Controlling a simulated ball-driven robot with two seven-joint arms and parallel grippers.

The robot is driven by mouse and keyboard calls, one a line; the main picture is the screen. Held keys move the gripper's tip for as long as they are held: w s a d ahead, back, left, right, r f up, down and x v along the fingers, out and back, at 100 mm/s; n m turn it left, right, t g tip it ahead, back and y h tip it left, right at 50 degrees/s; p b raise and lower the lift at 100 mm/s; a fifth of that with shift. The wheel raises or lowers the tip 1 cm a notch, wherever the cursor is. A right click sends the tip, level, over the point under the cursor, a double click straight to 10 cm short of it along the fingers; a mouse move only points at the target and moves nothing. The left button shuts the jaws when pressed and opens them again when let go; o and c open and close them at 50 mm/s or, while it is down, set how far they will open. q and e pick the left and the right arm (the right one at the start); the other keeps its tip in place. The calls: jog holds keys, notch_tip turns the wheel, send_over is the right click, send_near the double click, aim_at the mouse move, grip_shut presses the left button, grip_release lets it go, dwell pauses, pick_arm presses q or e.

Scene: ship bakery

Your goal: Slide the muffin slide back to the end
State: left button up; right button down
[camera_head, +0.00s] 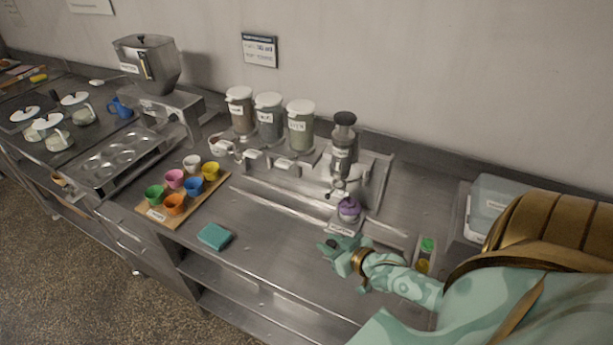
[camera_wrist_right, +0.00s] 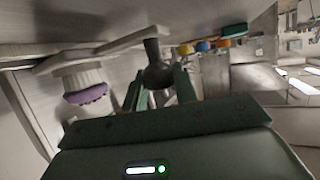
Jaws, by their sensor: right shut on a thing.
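The muffin slide shows in the head view as a small plate (camera_head: 341,229) at the front end of the rail, below the grey dispenser. A purple-topped muffin (camera_head: 349,208) sits upright on it; its purple top (camera_wrist_right: 88,95) also shows at left in the right wrist view. My right gripper (camera_head: 334,246) is just in front of the plate, in front of the muffin. It is shut on a dark round knob (camera_wrist_right: 157,72), which sits between its fingers in the wrist view. My left gripper is in neither view.
A dispenser (camera_head: 343,150) stands behind the muffin, with three labelled jars (camera_head: 269,117) to its left. Colored cups stand on a wooden board (camera_head: 158,217). A teal sponge (camera_head: 214,236) lies near the front edge. A green-capped bottle (camera_head: 426,246) stands right of my gripper.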

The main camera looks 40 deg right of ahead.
jog(key=s+d, duration=0.1)
jog(key=s, duration=0.1)
jog(key=s+d+p, duration=0.1)
jog(key=s, duration=0.2)
jog(key=s+d+p, duration=0.1)
jog(key=s, duration=0.2)
jog(key=shift+d, duration=0.15)
jog(key=c, duration=1.1)
grip_release()
jog(key=shift+s, duration=0.1)
jog(key=p+v, duration=0.1)
jog(key=v, duration=1.5)
jog(key=shift+s, duration=0.1)
